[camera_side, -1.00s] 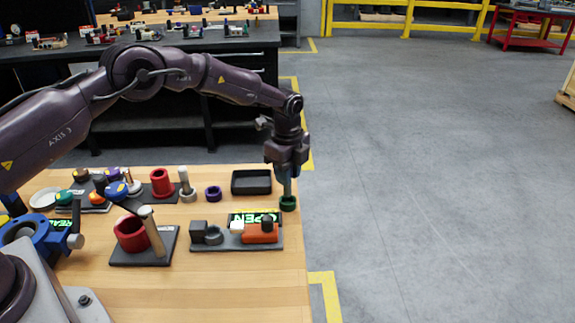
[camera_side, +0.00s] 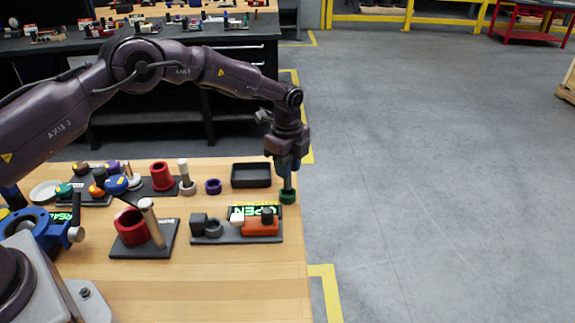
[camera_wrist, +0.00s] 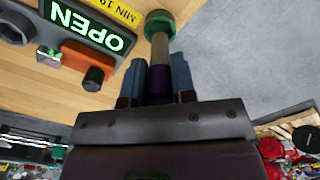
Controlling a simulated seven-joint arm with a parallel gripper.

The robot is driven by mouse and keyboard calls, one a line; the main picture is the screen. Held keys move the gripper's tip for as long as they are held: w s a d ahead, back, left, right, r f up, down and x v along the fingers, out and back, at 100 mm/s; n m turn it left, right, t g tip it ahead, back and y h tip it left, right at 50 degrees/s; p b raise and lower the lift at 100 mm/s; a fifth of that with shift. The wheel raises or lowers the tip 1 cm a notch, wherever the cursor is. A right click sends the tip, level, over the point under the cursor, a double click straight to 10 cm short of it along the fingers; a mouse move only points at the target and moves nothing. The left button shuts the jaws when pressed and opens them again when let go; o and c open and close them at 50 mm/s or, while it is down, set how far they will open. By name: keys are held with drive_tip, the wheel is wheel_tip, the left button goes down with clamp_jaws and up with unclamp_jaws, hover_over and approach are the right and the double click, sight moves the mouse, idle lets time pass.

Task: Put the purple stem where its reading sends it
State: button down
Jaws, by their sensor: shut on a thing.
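My gripper (camera_side: 287,172) points down at the table's far right corner, shut on the purple stem. In the wrist view the stem (camera_wrist: 160,80) shows a purple part between my fingers (camera_wrist: 156,75) and a beige shaft running out from them. The shaft's far end meets a green collar (camera_wrist: 160,25); how deep it sits there is unclear. The green collar (camera_side: 287,197) also shows at the table's edge in the side view. A purple collar (camera_side: 213,186) stands empty farther left.
A grey base with an orange block (camera_side: 261,227) stands close left of my gripper. A black tray (camera_side: 251,175) lies behind it. Bare table lies in front.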

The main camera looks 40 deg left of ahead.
drive_tip(key=shift+f, duration=1.3)
idle(0.4)
drive_tip(key=c, duration=0.9)
unclamp_jaws()
drive_tip(key=shift+f, duration=0.1)
drive_tip(key=shift+o, duration=0.2)
wheel_tip(320, 180, up, 13)
drive_tip(key=shift+r, duration=0.1)
